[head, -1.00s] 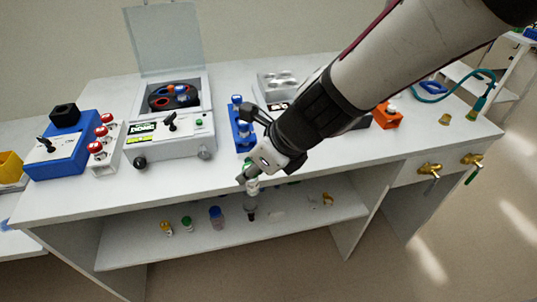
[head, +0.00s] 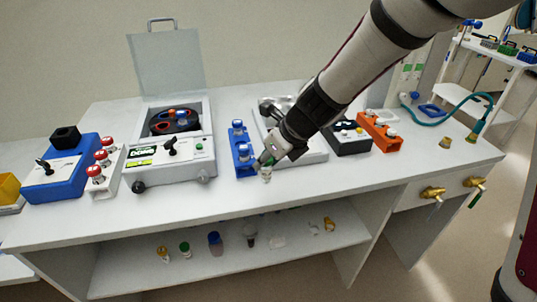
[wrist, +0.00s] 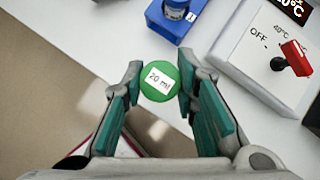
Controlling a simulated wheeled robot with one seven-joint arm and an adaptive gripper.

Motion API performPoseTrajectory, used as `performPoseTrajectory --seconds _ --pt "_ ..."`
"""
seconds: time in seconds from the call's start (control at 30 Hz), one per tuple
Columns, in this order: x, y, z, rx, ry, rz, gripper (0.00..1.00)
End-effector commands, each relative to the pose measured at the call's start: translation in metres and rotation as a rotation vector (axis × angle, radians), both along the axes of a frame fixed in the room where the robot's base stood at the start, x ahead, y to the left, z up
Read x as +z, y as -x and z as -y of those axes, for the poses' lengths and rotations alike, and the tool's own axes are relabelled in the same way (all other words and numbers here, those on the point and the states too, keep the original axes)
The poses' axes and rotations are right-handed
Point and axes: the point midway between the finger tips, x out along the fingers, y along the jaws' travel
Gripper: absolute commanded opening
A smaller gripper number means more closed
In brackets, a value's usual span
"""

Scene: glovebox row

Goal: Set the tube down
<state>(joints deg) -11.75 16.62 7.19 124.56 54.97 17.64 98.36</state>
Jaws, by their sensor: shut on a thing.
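My gripper (head: 265,163) is shut on a tube (head: 266,175) near the bench's front edge. In the wrist view, the tube's round green cap (wrist: 158,82) carries a white "20 ml" label and sits between the teal finger pads. The tube's body is hidden under the cap there. In the head view the tube looks about upright, just right of the blue rack's front end. I cannot tell whether its bottom touches the bench top (head: 225,185). The blue rack (head: 239,158) holds blue-capped tubes, and its near end also shows in the wrist view (wrist: 182,28).
A centrifuge with raised lid (head: 170,145) stands left of the rack. A device with a red switch (wrist: 291,57) is right of it. A black box (head: 350,140) and an orange rack (head: 378,133) are farther right. Several bottles stand on the shelf below (head: 230,255).

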Motion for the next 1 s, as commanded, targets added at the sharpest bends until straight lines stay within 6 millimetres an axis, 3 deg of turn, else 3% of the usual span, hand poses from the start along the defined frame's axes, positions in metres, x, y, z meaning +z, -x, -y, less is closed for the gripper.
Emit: performPoseTrajectory --seconds 0.17,0.43,0.83,0.87,0.9,0.93,1.0 --pt "-0.001 -0.011 0.001 0.000 0.001 -0.001 0.05" --pt "-0.037 -0.012 0.002 -0.003 0.000 -0.002 0.05" --pt "-0.040 -0.011 0.001 0.001 0.000 0.000 0.05" --pt "-0.040 -0.011 0.001 0.001 0.000 0.000 0.31" --pt "-0.039 -0.011 0.001 0.001 0.000 0.000 0.40" --pt "-0.039 -0.011 0.001 0.001 0.000 0.000 0.47" --pt "-0.039 -0.011 0.001 0.001 0.000 0.000 0.47"
